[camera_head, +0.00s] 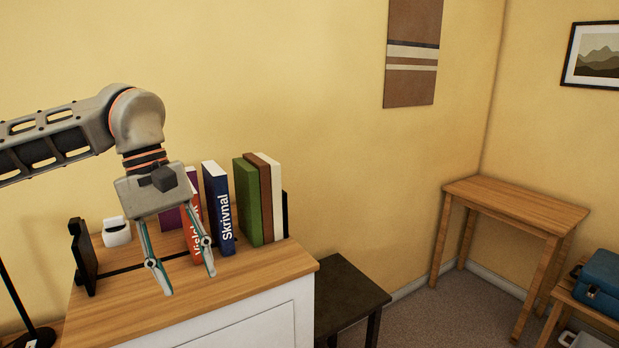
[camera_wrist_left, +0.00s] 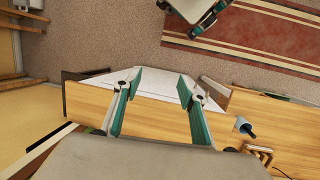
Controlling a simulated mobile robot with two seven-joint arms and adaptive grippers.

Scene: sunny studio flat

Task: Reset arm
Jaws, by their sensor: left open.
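My left arm comes in from the left in the head view. My left gripper (camera_head: 189,282) points down over the wooden top of a white cabinet (camera_head: 290,262), in front of a row of books. Its two teal-edged fingers are apart with nothing between them. In the left wrist view the open fingers (camera_wrist_left: 158,90) show above the wooden top. My right gripper does not show clearly in the head view. A piece of a gripper-like part (camera_wrist_left: 203,22) shows at the top of the left wrist view, and I cannot tell its state.
Books stand on the cabinet, including a blue one (camera_head: 218,208) and a green one (camera_head: 247,200), with a black bookend (camera_head: 84,256) at left. A dark low table (camera_head: 345,290) stands beside the cabinet. A wooden table (camera_head: 515,205) and blue case (camera_head: 602,275) stand at right.

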